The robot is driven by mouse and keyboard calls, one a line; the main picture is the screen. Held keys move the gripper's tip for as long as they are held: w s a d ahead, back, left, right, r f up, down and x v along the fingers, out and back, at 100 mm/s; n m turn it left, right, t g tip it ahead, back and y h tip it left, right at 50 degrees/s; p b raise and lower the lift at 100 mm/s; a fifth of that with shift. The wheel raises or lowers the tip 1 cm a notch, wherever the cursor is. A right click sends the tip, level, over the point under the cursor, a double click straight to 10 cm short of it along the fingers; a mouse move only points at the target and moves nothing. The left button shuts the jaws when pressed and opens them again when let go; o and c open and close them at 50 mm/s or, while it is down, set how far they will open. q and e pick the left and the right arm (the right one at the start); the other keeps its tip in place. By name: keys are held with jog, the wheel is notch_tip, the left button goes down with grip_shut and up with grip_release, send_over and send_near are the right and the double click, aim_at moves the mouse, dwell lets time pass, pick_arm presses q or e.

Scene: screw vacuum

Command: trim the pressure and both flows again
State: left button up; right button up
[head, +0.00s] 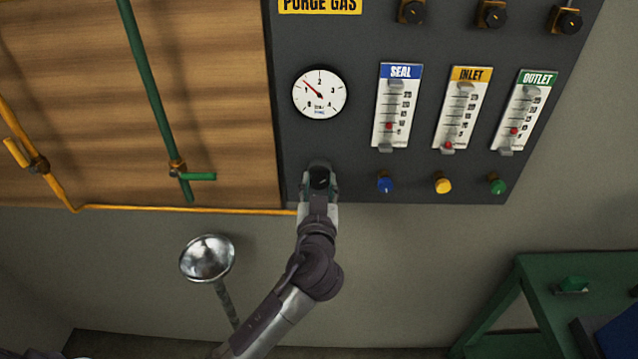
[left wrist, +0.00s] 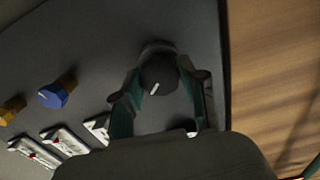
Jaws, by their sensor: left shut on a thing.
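The pressure gauge (head: 335,100) is round and white; its red needle points up-left, a little past the 1. Below it, my left gripper (head: 320,184) is shut on the black pressure knob (head: 319,175). In the left wrist view the fingers (left wrist: 158,88) sit either side of this knob (left wrist: 157,70), which has a white pointer mark. The seal flow tube (head: 393,105) has its red float low, the inlet tube (head: 460,115) at the bottom, the outlet tube (head: 524,112) low. Blue (head: 385,184), yellow (head: 443,186) and green (head: 497,186) knobs sit below. My right gripper is not visible.
Black-and-brass fittings (head: 491,14) line the panel's top. Left are a green pipe (head: 146,80) and a yellow pipe (head: 180,209) with valve handles. A shiny metal bowl-shaped thing (head: 208,258) stands below. A green bench (head: 570,268) is at lower right.

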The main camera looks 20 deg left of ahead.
pick_arm(q)
jog(key=shift+m, duration=0.4)
jog(key=shift+c, duration=0.2)
jog(key=shift+m, duration=1)
jog(key=m, duration=0.2)
jog(key=shift+m, duration=0.4)
jog(key=m+p, duration=0.1)
jog(key=m, duration=0.2)
jog(key=shift+m, duration=0.3)
jog(key=shift+m+p, duration=0.8)
jog(key=shift+m, duration=1)
jog(key=o, duration=1.1)
jog(key=shift+d, duration=0.1)
jog(key=shift+o, duration=0.2)
